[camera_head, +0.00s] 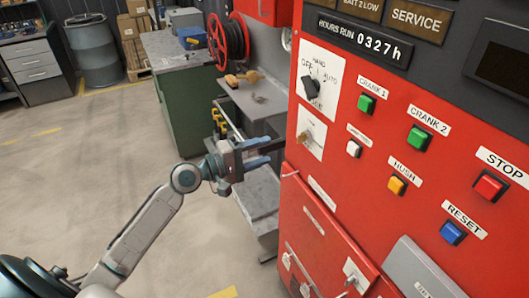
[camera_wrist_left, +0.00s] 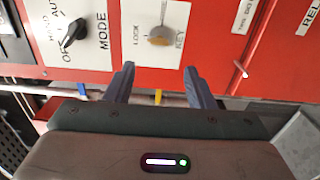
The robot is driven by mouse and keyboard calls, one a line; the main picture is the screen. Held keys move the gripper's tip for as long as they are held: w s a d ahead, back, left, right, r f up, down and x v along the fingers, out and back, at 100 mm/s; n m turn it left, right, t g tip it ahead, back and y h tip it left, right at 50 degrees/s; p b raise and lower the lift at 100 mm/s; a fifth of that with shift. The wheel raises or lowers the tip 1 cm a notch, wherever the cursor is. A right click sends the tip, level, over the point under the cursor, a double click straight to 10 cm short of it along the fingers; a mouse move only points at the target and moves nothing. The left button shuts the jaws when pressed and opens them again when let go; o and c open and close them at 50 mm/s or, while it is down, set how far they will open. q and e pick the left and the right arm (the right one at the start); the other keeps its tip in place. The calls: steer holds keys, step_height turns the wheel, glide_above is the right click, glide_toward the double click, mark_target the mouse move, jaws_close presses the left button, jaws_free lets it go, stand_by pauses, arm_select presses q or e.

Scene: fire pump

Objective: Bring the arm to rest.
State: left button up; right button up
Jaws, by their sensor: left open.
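My left arm reaches in from the lower left in the head view, with its left gripper (camera_head: 264,154) in front of the left edge of the red pump panel (camera_head: 330,170). In the left wrist view the two blue fingers of this gripper (camera_wrist_left: 157,85) stand apart with nothing between them. Beyond the fingertips is the key switch plate (camera_wrist_left: 155,30) with a brass key piece. The black mode knob (camera_wrist_left: 73,34) is to its left. My right gripper is not in view.
Push buttons, including a red stop button (camera_head: 489,186), sit on the panel at right. A grey drum (camera_head: 95,52) is at the back left. Floor at left is clear.

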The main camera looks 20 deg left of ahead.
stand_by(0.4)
